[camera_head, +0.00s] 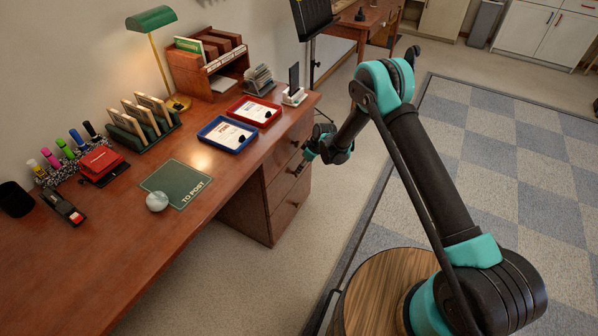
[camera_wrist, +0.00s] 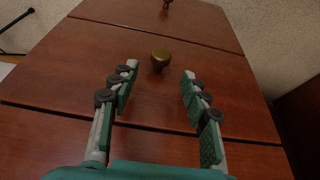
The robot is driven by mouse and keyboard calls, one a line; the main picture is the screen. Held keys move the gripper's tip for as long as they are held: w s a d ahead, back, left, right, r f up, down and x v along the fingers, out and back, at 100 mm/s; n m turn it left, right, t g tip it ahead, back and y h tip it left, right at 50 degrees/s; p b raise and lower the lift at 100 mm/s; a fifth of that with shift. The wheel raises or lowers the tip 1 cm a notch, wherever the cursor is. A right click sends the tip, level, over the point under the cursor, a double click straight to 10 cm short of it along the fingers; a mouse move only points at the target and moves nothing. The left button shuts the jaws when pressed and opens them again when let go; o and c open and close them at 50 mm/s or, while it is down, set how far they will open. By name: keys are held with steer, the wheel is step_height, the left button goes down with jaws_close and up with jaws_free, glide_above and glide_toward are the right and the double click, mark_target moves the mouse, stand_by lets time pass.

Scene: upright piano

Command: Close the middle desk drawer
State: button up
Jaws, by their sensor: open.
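The desk's drawer stack is at the right end of the desk in the head view. The middle drawer (camera_head: 279,184) has a reddish-brown wooden front, partly hidden by my gripper (camera_head: 302,166). In the wrist view the drawer front (camera_wrist: 65,75) fills the middle, with a round brass knob (camera_wrist: 160,60). My gripper (camera_wrist: 160,72) is open and faces this front, its fingertips on either side of the knob with gaps to both. I cannot tell whether the fingertips touch the front. The drawer looks nearly flush with its neighbours; any small gap is hard to tell.
The bottom drawer (camera_head: 288,210) with its knob lies below. The desk top (camera_head: 120,230) holds a blue tray (camera_head: 228,134), a red tray (camera_head: 254,111), a lamp (camera_head: 152,20) and pens. Open carpet lies in front of the drawers.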

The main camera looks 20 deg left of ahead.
steer(key=v, duration=0.6)
steer(key=shift+r, duration=0.1)
stand_by(0.3)
